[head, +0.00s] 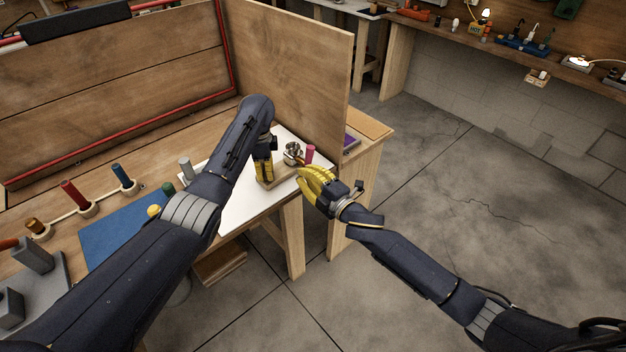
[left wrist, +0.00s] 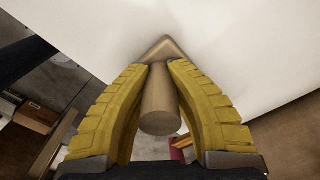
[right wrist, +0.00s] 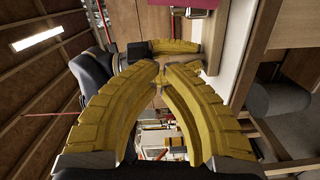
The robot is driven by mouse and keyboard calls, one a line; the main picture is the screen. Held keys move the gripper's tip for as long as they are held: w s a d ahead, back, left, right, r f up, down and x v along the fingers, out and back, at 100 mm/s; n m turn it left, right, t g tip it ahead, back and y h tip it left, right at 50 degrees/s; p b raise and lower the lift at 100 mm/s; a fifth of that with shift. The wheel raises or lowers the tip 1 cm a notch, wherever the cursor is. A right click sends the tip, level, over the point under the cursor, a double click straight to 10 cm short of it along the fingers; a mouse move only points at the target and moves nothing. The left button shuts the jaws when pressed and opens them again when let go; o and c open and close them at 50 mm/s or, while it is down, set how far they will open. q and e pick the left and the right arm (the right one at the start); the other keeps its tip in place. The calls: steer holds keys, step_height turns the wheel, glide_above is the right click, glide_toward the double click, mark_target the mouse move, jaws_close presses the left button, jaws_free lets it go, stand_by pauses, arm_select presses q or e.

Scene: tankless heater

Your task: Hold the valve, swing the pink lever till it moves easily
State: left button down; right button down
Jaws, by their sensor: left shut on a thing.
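The valve, a silver metal fitting (head: 292,150), stands on a small wooden base (head: 275,181) on a white sheet near the bench's front corner. The pink lever (head: 310,153) stands upright just right of it. Its pink surface shows at the top of the right wrist view (right wrist: 188,3). My left gripper (head: 264,177) points down beside the valve. In the left wrist view its fingers are shut on a tan post (left wrist: 160,108). My right gripper (head: 302,172) is in front of the valve, below the lever. Its fingertips (right wrist: 163,73) nearly meet, with nothing visible between them.
A tall wooden panel (head: 290,60) rises behind the valve. The white sheet (head: 245,204) lies beneath it. A blue mat (head: 125,232) and several coloured cylinders are at left on the bench. Open concrete floor (head: 470,180) lies to the right.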

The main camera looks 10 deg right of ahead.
mark_target(313, 151)
steer(key=shift+w+d+f, duration=0.1)
steer(key=shift+w+f, duration=0.1)
steer(key=shift+w, duration=1.55)
steer(key=shift+w+f, duration=0.2)
steer(key=shift+w, duration=1.5)
